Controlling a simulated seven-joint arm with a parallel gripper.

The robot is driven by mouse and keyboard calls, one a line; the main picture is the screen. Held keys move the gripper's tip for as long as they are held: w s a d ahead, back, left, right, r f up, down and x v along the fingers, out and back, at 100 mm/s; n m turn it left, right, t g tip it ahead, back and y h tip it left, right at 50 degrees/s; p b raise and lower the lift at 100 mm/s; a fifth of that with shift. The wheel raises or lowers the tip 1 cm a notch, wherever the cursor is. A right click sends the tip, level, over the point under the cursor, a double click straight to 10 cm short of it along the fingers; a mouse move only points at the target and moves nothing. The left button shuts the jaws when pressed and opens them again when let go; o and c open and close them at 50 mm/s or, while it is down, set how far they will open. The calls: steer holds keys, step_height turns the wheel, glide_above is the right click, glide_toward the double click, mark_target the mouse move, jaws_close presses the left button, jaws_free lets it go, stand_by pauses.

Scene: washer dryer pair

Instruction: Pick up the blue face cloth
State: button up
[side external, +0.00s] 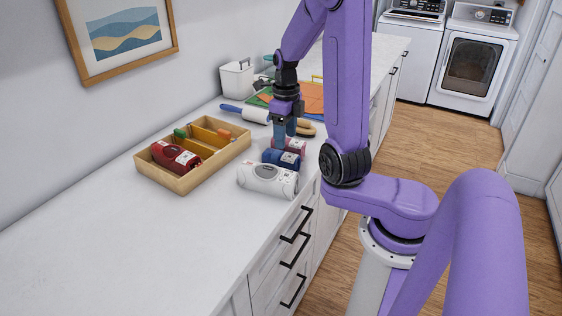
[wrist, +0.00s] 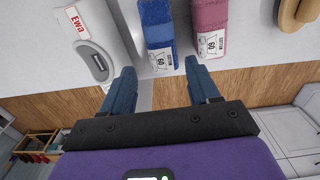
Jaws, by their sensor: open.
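The blue face cloth (side external: 281,159) is a rolled blue bundle with a white label, lying on the white counter between a pink rolled cloth (side external: 294,145) and a white device (side external: 267,180). In the wrist view the blue cloth (wrist: 158,26) is at top centre, with its labelled end toward my gripper. My gripper (side external: 282,140) points down above the cloths in the side view, open and empty. In the wrist view the blue fingertips of my gripper (wrist: 160,76) are spread wider than the blue cloth, one toward each side of it. Their exact height above it is unclear.
A wooden divided tray (side external: 165,182) holding a red bottle (side external: 176,157) stands to the left. A lint roller (side external: 245,113), a wooden brush (side external: 305,129) and a white bin (side external: 237,79) are farther back. The counter's front-left area is clear. The counter edge is close.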

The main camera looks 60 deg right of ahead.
mark_target(285, 154)
steer(key=shift+w+d+f, duration=0.1)
steer(key=shift+f, duration=2.2)
steer(key=shift+w+d+f, duration=0.1)
steer(key=shift+f, duration=2.15)
steer(key=c, duration=0.7)
